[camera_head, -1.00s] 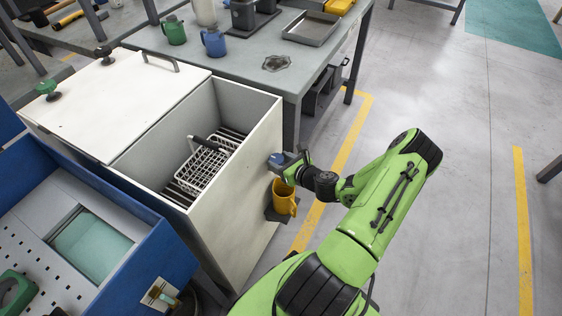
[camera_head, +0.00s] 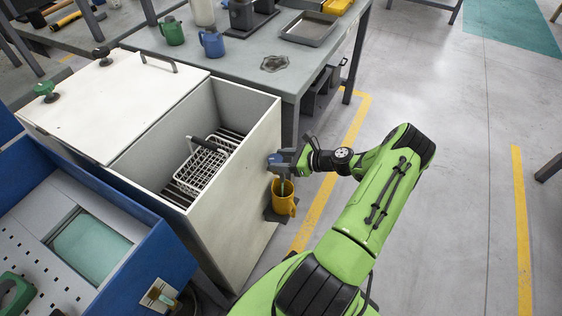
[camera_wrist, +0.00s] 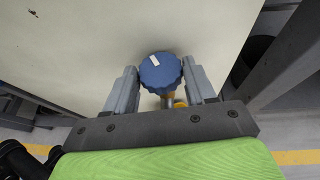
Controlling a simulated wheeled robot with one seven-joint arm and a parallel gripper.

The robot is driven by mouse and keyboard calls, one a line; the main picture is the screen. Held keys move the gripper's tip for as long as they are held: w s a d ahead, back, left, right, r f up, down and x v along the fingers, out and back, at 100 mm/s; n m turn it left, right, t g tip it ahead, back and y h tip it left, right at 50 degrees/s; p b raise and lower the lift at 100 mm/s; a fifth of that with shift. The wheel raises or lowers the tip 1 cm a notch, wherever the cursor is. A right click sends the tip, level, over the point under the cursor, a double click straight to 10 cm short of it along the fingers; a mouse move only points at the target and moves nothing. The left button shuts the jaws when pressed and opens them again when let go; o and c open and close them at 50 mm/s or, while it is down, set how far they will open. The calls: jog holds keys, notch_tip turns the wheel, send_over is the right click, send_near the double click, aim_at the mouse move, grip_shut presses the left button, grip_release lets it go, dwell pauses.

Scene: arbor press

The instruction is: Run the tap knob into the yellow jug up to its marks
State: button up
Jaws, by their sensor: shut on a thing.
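The blue tap knob (camera_wrist: 160,74) with a white mark sits between the two grey fingers of my gripper (camera_wrist: 161,80) in the wrist view. My gripper (camera_head: 283,163) is shut on the knob at the side of the white tank. The yellow jug (camera_head: 284,204) stands upright below it on a small dark shelf. A thin greenish strip shows between the tap and the jug's mouth; I cannot tell for sure that it is running liquid. A little yellow of the jug (camera_wrist: 180,102) shows behind the knob in the wrist view. Its marks and level are not visible.
The open white tank (camera_head: 246,142) holds a wire basket (camera_head: 201,171). A blue basin (camera_head: 150,262) stands at the lower left. A grey bench (camera_head: 255,62) with a blue jug (camera_head: 212,43) and a green jug (camera_head: 172,31) is behind. Floor to the right is clear.

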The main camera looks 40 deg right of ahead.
jog(key=shift+w+d+n+g+y+b, duration=0.1)
jog(key=shift+d+n+g+y+b, duration=0.1)
jog(key=shift+n+g+y+b, duration=0.45)
jog(key=shift+n+y, duration=0.35)
jog(key=o, duration=1)
jog(key=shift+o, duration=0.2)
jog(key=p+v, duration=0.4)
jog(key=v, duration=1.1)
jog(key=shift+s+d, duration=0.2)
jog(key=shift+s, duration=0.15)
dwell(0.8)
